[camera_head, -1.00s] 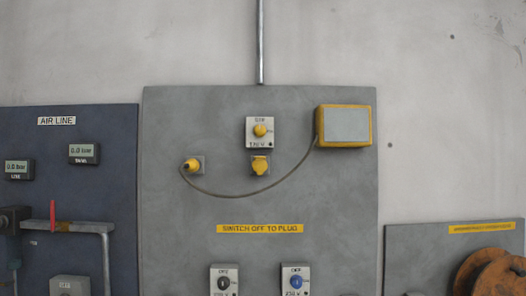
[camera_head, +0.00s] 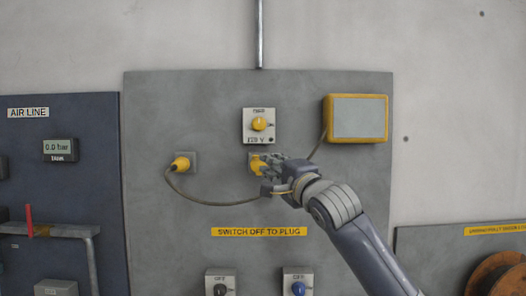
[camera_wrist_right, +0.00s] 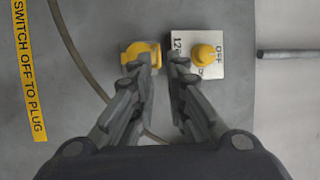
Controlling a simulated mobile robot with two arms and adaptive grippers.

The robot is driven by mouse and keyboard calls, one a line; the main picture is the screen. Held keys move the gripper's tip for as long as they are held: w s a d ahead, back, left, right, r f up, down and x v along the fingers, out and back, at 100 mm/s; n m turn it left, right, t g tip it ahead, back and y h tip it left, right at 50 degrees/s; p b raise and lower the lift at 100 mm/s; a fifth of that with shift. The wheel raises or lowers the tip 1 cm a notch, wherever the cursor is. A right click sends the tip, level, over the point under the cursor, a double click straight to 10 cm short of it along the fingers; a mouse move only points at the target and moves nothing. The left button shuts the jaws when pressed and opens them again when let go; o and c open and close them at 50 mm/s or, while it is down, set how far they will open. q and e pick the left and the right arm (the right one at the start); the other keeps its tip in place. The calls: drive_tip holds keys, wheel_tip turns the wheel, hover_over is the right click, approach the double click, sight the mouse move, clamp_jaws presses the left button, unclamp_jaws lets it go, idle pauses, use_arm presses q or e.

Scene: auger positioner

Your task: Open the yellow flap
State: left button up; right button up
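The yellow flap (camera_head: 255,162) covers a socket on the grey panel, below a switch box with a yellow knob (camera_head: 259,124). The flap looks closed in the head view, though my fingers partly hide it. My right gripper (camera_head: 268,172) is at the flap's lower right. In the right wrist view the flap (camera_wrist_right: 132,50) lies mostly behind and beside the left finger, with its edge showing in the gap. The right gripper (camera_wrist_right: 162,65) has a narrow gap between its fingers, and I cannot tell whether a finger touches the flap. My left gripper is not in view.
A yellow plug (camera_head: 181,163) sits in a socket to the left. Its cable (camera_head: 212,203) sags under the flap to a yellow-framed box (camera_head: 358,118) and passes behind my right gripper. A yellow label (camera_head: 259,232) and two lower switches are below.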

sight(259, 164)
drive_tip(key=f+p+x, duration=0.1)
drive_tip(key=p+x, duration=0.2)
drive_tip(key=x, duration=0.3)
drive_tip(key=shift+w+r, duration=0.25)
drive_tip(key=shift+r, duration=0.2)
clamp_jaws()
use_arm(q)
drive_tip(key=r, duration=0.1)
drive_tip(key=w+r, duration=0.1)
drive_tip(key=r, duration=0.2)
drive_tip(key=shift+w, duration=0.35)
